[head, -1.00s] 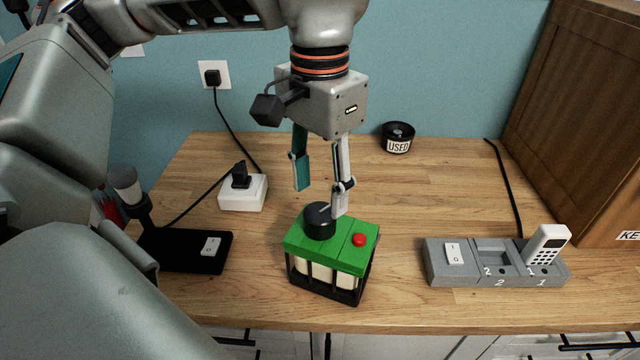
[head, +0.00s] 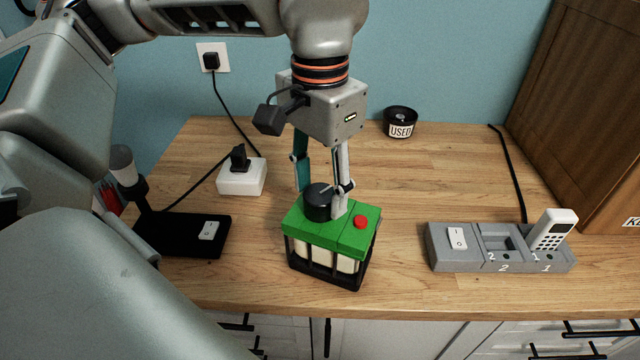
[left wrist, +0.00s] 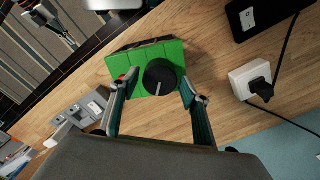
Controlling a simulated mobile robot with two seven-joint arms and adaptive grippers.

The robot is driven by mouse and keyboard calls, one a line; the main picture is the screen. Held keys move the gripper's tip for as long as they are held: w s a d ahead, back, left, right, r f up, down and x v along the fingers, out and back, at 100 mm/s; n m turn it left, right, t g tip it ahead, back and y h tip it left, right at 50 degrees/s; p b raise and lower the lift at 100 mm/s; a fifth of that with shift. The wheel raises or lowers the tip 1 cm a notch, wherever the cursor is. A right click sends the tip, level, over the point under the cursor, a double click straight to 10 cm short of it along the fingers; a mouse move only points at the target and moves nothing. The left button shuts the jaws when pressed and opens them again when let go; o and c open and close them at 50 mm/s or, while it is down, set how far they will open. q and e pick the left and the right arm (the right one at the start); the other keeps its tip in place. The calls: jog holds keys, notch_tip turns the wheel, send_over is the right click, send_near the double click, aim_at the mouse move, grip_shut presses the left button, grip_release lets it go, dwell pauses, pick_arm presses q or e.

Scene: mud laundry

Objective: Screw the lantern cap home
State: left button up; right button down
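The lantern (head: 327,251) stands upright on the wooden counter, with a green top, pale body and dark cage. The black round cap (head: 317,203) with a light line on it sits on the left part of the green top; whether it is fully seated cannot be told. A red button (head: 361,222) is to its right. My left gripper (head: 321,203) points down over the cap, fingers apart. In the left wrist view the cap (left wrist: 160,76) lies between the open fingertips (left wrist: 158,84), with a gap visible on at least one side.
A white socket box (head: 242,178) and a black switch base (head: 185,240) stand left. A grey dock (head: 470,258) with a white handset (head: 552,231) is right. A black "USED" tin (head: 400,122) stands behind. The counter between is clear.

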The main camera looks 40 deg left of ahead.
pick_arm(q)
jog(key=c, duration=0.8)
jog(key=shift+c, duration=0.5)
jog(key=shift+r+m+p, duration=0.1)
jog(key=shift+m+p, duration=1)
jog(key=shift+p, duration=0.15)
jog(key=shift+m+p, duration=0.3)
